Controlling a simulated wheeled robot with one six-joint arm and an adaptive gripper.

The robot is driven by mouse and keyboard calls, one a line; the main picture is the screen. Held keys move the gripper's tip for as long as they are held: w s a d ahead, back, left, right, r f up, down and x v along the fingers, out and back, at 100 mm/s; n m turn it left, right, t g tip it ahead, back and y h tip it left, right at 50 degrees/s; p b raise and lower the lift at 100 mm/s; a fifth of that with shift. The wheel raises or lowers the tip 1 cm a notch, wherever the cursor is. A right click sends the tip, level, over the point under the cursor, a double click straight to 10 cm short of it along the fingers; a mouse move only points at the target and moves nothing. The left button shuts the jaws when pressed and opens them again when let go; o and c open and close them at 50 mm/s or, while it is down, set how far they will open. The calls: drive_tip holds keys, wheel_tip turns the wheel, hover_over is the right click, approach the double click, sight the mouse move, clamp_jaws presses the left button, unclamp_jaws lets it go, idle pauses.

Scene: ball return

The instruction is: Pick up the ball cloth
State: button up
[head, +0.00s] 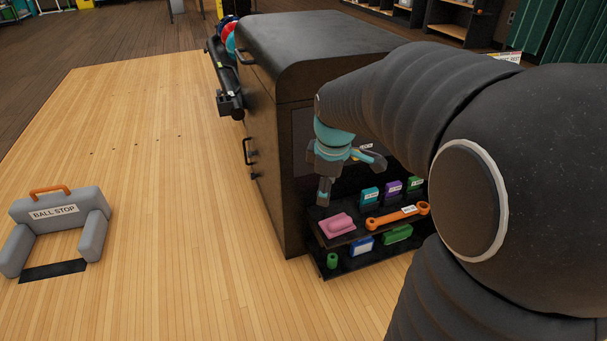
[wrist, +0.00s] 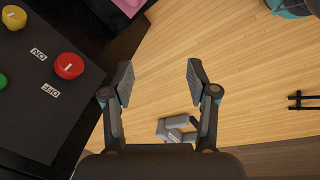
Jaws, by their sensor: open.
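A pink folded cloth-like thing (head: 337,224), which looks like the ball cloth, lies at the left end of the upper shelf on the dark cabinet's front. My gripper (head: 346,177) is above the shelf in the head view, apart from the cloth.
An orange wrench-like tool (head: 398,216) lies right of the cloth, with small coloured boxes behind. A lower shelf holds a blue-white box (head: 361,246). A grey ball stop (head: 55,224) stands on open floor.

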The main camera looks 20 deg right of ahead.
drive_tip(key=w+d+f+n+g+p, duration=0.1)
drive_tip(key=w+d+f+n, duration=0.3)
drive_tip(key=w+d+f, duration=0.15)
drive_tip(key=n+g, duration=0.1)
drive_tip(key=n, duration=0.3)
hover_over(341, 221)
drive_tip(key=f, duration=0.9)
drive_tip(key=a+f, duration=0.1)
drive_tip(key=f, duration=0.4)
drive_tip(key=shift+w, duration=0.2)
drive_tip(key=shift+s+d+f+b, duration=0.15)
drive_tip(key=shift+f+b, duration=0.1)
drive_tip(key=shift+f, duration=0.6)
drive_tip(key=shift+w+d+f+b, duration=0.1)
drive_tip(key=shift+d+f+b, duration=0.15)
drive_tip(key=shift+f, duration=0.65)
drive_tip(key=shift+s+d+f+b, duration=0.1)
drive_tip(key=shift+f+b, duration=0.15)
drive_tip(key=shift+f, duration=0.6)
drive_tip(key=c, duration=1.1)
